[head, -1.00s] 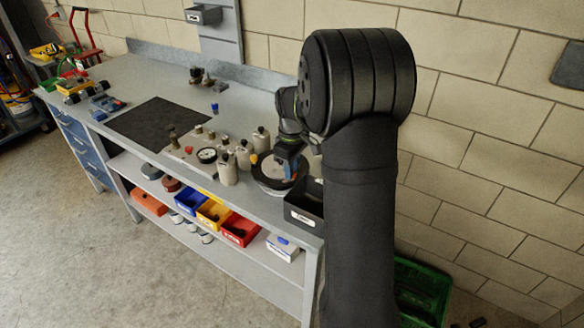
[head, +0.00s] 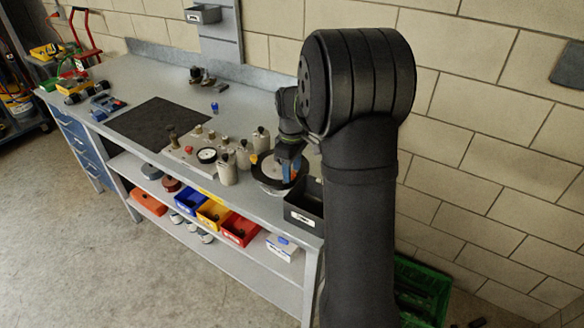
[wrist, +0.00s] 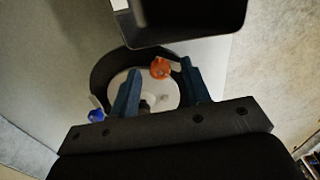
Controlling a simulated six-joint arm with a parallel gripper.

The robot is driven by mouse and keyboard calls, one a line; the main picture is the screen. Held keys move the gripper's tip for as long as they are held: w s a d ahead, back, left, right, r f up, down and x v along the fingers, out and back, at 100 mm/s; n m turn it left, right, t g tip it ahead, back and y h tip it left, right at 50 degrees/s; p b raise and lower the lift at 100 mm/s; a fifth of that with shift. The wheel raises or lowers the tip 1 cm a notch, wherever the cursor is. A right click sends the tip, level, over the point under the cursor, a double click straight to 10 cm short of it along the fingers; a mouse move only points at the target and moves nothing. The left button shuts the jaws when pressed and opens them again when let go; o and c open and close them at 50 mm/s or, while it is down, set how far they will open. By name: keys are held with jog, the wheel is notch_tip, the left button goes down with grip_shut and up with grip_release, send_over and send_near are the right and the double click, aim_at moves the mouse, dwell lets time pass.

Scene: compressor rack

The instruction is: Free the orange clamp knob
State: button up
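The orange clamp knob (wrist: 160,68) sits on the rim of a round unit with a dark ring (wrist: 105,72) and a pale round centre. A blue knob (wrist: 97,115) is on the same ring at the left. My gripper (wrist: 160,80) is open, with its blue fingers spread over the unit and the orange knob showing between and beyond their tips. I see no contact with the knob. In the head view my gripper (head: 289,171) is over the round unit (head: 266,181) at the bench's right end, hiding part of it.
A black bin (head: 303,206) stands close beside the unit and also shows in the wrist view (wrist: 188,38). Pale canisters (head: 228,168) and a plate with a gauge (head: 190,150) stand to its left. A dark mat (head: 155,122) lies clear farther left.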

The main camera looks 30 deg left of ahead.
notch_tip(320, 180, up, 17)
jog(key=shift+r, duration=0.2)
dwell(0.3)
jog(key=shift+f, duration=0.1)
dwell(0.4)
notch_tip(320, 180, down, 17)
jog(key=shift+f, duration=0.1)
dwell(0.4)
